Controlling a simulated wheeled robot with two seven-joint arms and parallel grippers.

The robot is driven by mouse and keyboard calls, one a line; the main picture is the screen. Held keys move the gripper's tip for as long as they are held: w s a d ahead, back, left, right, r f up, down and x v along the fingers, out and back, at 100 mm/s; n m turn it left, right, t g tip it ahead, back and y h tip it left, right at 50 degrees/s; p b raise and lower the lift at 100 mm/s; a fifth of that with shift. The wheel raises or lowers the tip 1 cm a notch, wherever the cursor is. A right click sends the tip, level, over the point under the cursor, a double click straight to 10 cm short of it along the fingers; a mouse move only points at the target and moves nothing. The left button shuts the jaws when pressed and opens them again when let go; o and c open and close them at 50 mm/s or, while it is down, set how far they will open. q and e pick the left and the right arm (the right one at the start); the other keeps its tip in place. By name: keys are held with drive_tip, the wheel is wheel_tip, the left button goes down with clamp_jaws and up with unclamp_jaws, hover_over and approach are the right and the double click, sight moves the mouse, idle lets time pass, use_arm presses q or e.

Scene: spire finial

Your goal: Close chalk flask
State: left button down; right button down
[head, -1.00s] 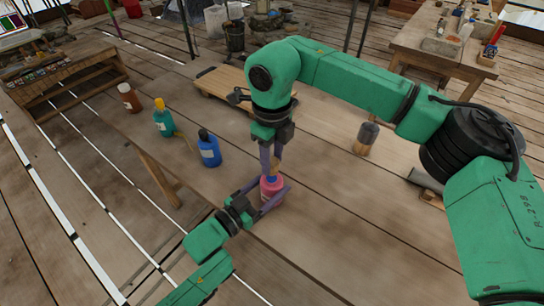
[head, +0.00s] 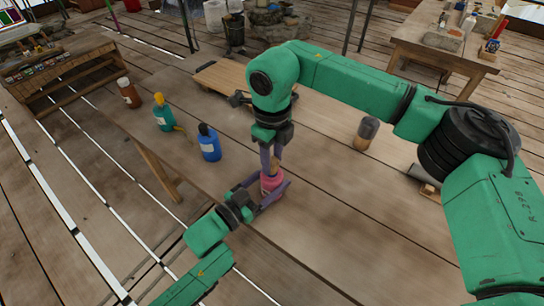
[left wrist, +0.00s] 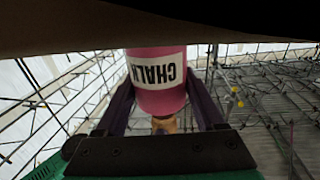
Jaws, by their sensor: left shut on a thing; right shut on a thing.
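My right gripper (head: 270,166) points down directly over the flask mouth, shut on a tan stopper (head: 275,162). A tan piece also shows at the flask's neck end in the wrist view (left wrist: 164,125). The fingers hide the neck, so I cannot tell how deep the stopper sits.
A blue bottle (head: 209,144), a teal bottle with yellow cap (head: 163,114) and a brown bottle (head: 129,94) stand left on the table. A dark-topped wooden cylinder (head: 366,134) stands right. A slatted board (head: 225,78) lies behind. The table's front right is clear.

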drive_tip(key=shift+f, duration=0.5)
drive_tip(key=shift+c, duration=1.9)
unclamp_jaws()
wheel_tip(320, 180, up, 12)
use_arm(q)
unclamp_jaws()
